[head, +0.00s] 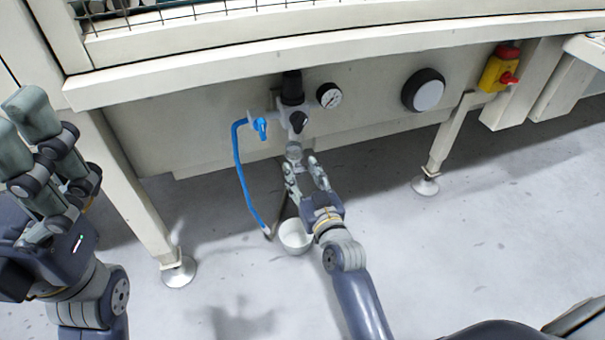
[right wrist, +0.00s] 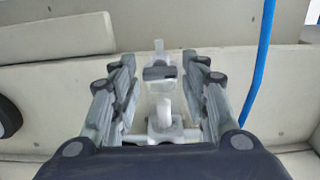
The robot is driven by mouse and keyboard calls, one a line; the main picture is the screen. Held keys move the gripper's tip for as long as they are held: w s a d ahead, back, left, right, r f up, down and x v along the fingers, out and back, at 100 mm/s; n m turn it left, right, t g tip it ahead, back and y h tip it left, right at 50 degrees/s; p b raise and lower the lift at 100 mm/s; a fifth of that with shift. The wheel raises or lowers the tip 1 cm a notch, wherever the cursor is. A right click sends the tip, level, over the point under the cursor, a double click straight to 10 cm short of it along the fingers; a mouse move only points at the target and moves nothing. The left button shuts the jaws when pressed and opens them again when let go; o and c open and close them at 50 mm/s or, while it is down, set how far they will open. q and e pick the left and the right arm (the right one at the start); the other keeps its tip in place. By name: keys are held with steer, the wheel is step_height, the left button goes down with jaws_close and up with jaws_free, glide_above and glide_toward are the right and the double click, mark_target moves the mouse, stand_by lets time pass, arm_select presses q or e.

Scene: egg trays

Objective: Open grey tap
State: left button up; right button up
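The grey tap (right wrist: 160,73) shows in the right wrist view as a small dark grey piece on a pale fitting, between my right gripper's fingers with a gap on each side. In the head view, the pale lower end of the regulator unit (head: 294,151) hangs below the black knob (head: 292,88). My right gripper (head: 305,175) is just below it, open, with its fingers pointing up at it. It also shows open in the right wrist view (right wrist: 160,85). My left gripper (head: 20,128) is at the far left, away from the unit, and looks open and empty.
A blue tap (head: 261,128) with a blue hose (head: 238,165) is left of the unit. A pressure gauge (head: 329,95), a round black-rimmed dial (head: 423,90) and a yellow switch box (head: 499,70) are to the right. A white cup (head: 295,237) stands on the floor below.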

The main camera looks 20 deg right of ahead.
steer(key=c, duration=0.6)
